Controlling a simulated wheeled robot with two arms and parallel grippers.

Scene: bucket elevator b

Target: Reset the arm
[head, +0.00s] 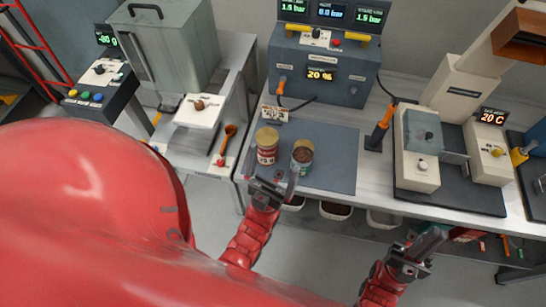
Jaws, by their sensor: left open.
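My left gripper (271,177) is open and empty, at the front edge of the middle bench. Its fingers point toward two cans on the bench mat. The left can (266,147) has a red label and a tan top.
A grey mat (335,160) lies on the bench (374,182). A blue-grey control box (322,68) stands behind, with an orange-handled tool (381,127) beside it. A cream machine (418,150) stands right. White bins (335,210) sit below. My red body covers the lower left.

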